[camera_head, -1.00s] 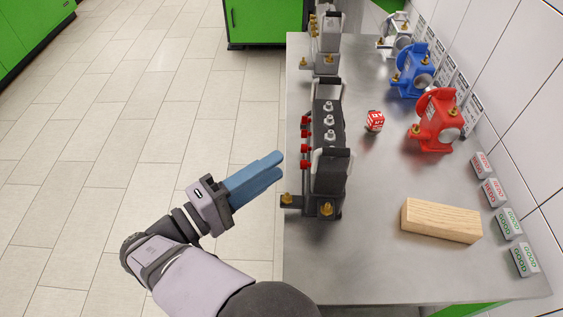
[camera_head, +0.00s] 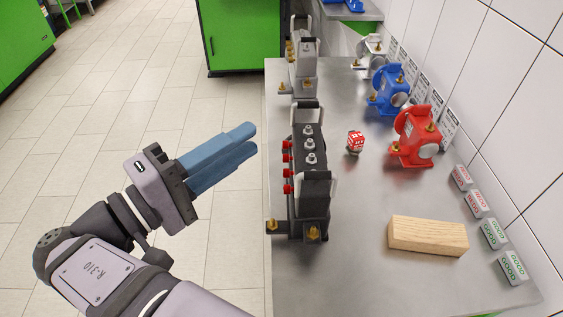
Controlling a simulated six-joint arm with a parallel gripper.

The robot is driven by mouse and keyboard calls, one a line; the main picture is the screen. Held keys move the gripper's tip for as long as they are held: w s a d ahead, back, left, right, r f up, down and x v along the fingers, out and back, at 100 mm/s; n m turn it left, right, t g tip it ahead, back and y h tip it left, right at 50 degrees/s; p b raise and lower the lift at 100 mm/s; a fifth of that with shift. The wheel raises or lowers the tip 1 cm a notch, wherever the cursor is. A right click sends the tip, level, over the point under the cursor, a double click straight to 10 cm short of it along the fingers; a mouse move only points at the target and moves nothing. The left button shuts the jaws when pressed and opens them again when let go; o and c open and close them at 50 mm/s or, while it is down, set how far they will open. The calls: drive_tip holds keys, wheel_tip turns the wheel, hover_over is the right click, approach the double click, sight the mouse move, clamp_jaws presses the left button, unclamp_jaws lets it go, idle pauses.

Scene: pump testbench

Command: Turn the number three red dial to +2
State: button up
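A black valve block (camera_head: 311,168) with several small red dials on its left side stands at the left edge of the metal table. The dials form a row: the farthest (camera_head: 287,144), a second (camera_head: 286,157), a third (camera_head: 286,171) and the nearest (camera_head: 288,189). Their numbers and settings are too small to read. My gripper (camera_head: 247,141), with blue fingers, is left of the block over the floor, pointing toward the dials but apart from them. The fingers lie close together in this view; whether a gap separates them is unclear. Nothing shows between them.
A similar unit (camera_head: 303,75) stands farther back. Right of the block are a red-and-white cube (camera_head: 355,142), a red pump (camera_head: 416,138), a blue pump (camera_head: 388,90) and a wooden block (camera_head: 427,237). GOOD-marked blocks (camera_head: 494,234) line the wall. Space left of the table is free.

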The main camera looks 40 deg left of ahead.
wheel_tip(320, 180, up, 8)
drive_tip(key=p, duration=0.1)
drive_tip(key=n+g+h+p, duration=0.2)
drive_tip(key=n+g+p, duration=0.5)
drive_tip(key=g+p, duration=0.95)
hover_over(288, 173)
wheel_tip(288, 173, down, 4)
wheel_tip(288, 173, up, 4)
drive_tip(key=w+a+n+g+y+p, duration=0.1)
drive_tip(key=a+n+g+y+p, duration=0.15)
drive_tip(key=p, duration=0.35)
drive_tip(key=shift+n+g, duration=0.35)
drive_tip(key=shift+g, duration=0.05)
drive_tip(key=shift+s+d+f+p, duration=0.1)
drive_tip(key=shift+d+f+p, duration=0.15)
drive_tip(key=shift+f, duration=2.95)
drive_tip(key=shift+s+d+f+p, duration=0.15)
drive_tip(key=shift+d+f+p, duration=0.1)
drive_tip(key=shift+f, duration=2.9)
drive_tip(key=shift+s+d+f+p, duration=0.15)
drive_tip(key=shift+f+p, duration=0.1)
drive_tip(key=shift+f, duration=2.95)
